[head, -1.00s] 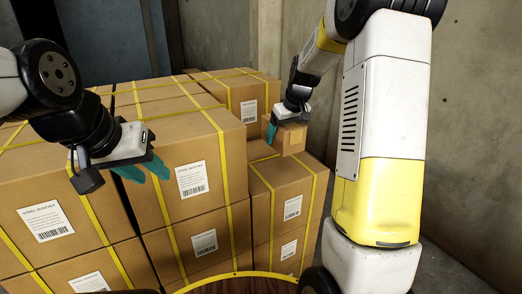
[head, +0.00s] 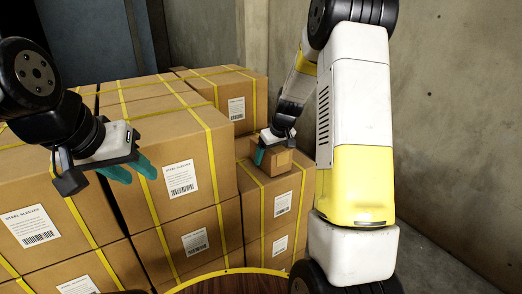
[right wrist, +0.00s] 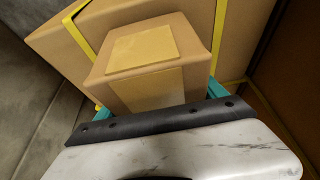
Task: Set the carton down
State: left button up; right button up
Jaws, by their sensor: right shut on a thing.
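The small brown carton (head: 271,161) is in my right gripper (head: 266,152), low over the top of the shorter box stack (head: 252,188) at the right end of the pile. In the right wrist view the carton (right wrist: 150,65) sits between the teal fingers of the gripper (right wrist: 155,105), with a paler panel on its top. I cannot tell whether its underside touches the box below. My left gripper (head: 132,171) is open and empty, in front of the taller boxes, its teal fingers apart.
Large strapped boxes (head: 180,145) with white labels fill the left and middle; a taller box (head: 238,95) stands behind the carton. A round brown surface with a yellow rim (head: 225,272) is at the bottom. A concrete wall (head: 455,120) is at the right.

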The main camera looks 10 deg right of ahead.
aim_at(278, 148)
jog(key=o, duration=2)
jog(key=shift+f, duration=0.1)
jog(key=shift+o, duration=0.2)
jog(key=v, duration=1.2)
jog(key=shift+w, duration=0.1)
jog(key=s+a+r+m+t, duration=0.1)
jog(key=s+a+r, duration=0.1)
jog(key=s+r, duration=0.35)
jog(key=s+a+r+m, duration=0.1)
jog(key=s+a+r, duration=0.15)
jog(key=s, duration=0.55)
jog(key=s+a+r+m, duration=0.1)
jog(key=s+a, duration=0.1)
jog(key=s, duration=1.2)
jog(key=shift+t+y, duration=0.3)
jog(key=shift+t, duration=0.1)
